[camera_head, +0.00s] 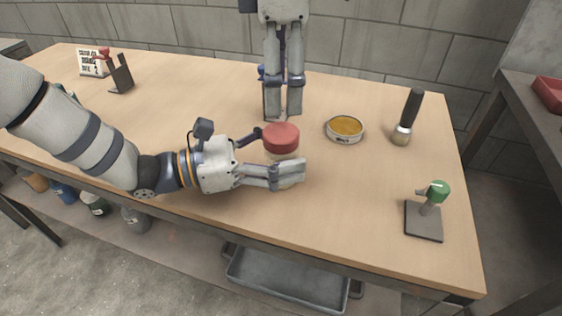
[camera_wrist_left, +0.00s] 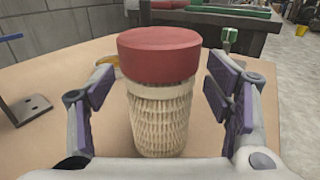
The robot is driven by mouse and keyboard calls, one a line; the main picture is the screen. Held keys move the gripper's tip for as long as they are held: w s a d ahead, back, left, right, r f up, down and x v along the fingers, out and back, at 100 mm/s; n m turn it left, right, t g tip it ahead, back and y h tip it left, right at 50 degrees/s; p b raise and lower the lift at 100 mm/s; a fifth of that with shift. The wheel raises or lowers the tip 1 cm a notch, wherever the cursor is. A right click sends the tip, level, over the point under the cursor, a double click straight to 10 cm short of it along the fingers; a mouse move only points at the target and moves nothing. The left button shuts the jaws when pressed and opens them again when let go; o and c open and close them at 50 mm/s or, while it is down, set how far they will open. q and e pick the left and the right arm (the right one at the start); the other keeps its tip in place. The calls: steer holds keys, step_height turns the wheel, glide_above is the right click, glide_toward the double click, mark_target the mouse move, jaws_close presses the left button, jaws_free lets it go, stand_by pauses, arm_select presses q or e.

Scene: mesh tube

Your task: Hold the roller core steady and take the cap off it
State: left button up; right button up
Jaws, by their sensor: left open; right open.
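The roller core (camera_wrist_left: 160,115) is a pale woven mesh cylinder standing upright on the table. Its red cap (camera_head: 281,138) sits on top of it; the cap also fills the upper middle of the left wrist view (camera_wrist_left: 159,54). My left gripper (camera_head: 278,160) is open at the core's height, with one finger on either side of the core. The left wrist view shows gaps between the core and both finger pads. My right gripper (camera_head: 283,113) is open above the table behind the cap, pointing down. Most of the core is hidden in the head view by the cap and my left fingers.
A round tin with amber contents (camera_head: 345,129) and a dark-handled brush (camera_head: 407,118) stand to the right. A green-topped stand (camera_head: 428,208) is at the front right. A dark bracket with a red part (camera_head: 119,75) and a calendar (camera_head: 93,62) are at the far left.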

mark_target(280, 132)
arm_select(q)
jaws_close()
arm_select(e)
steer(key=m, duration=0.5)
steer(key=shift+m, duration=0.4)
steer(key=m, duration=0.7)
steer(key=shift+m, duration=0.3)
steer(key=m, duration=1.3)
steer(key=shift+w+a, duration=0.1)
steer(key=shift+f, duration=0.15)
steer(key=shift+m, duration=0.3)
step_height(280, 132, down, 8)
steer(key=shift+r, duration=0.2)
